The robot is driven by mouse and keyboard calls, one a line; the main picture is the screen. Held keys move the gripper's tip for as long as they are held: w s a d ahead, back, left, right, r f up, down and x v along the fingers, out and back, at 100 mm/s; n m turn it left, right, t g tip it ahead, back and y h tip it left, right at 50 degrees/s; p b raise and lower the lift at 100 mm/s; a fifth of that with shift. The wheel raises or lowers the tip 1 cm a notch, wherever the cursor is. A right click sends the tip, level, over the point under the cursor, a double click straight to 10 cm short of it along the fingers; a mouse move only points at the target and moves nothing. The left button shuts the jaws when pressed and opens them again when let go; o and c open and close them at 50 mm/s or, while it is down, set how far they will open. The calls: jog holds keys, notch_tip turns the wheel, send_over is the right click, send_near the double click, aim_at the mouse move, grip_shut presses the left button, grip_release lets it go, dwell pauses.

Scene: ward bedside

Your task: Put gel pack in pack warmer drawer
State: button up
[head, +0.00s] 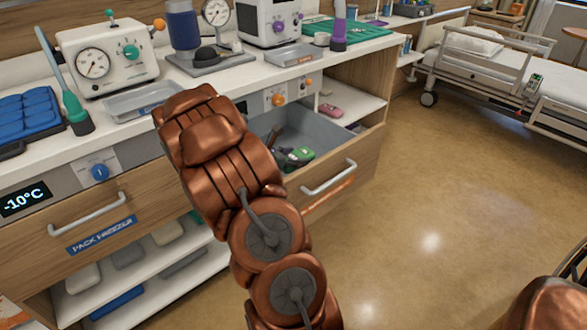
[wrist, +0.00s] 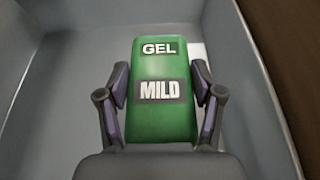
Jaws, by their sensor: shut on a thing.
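The gel pack (wrist: 160,112) is green with labels reading "GEL" and "MILD". My gripper (wrist: 162,88) is shut on it, with a finger on each side. In the head view the green pack (head: 298,156) shows beside my copper arm, inside an open grey drawer (head: 330,135). In the wrist view the grey drawer walls (wrist: 60,70) surround the pack. Whether the pack touches the drawer floor I cannot tell.
A closed drawer (head: 40,240) labelled "PACK FREEZER" is at the left, with a -10°C display. The counter above holds a dial device (head: 108,55), blue packs (head: 28,112) and trays. A bed (head: 490,65) stands at the back right.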

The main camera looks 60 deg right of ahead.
jog(key=shift+f+b, duration=0.3)
jog(key=shift+f, duration=1.55)
jog(key=shift+f, duration=0.4)
jog(key=shift+f+b, duration=0.25)
jog(key=shift+b, duration=0.05)
jog(key=o, duration=1.3)
jog(key=shift+r, duration=0.15)
jog(key=shift+r, duration=0.25)
jog(key=p+v, duration=0.2)
jog(key=v, duration=1)
jog(key=shift+r, duration=0.3)
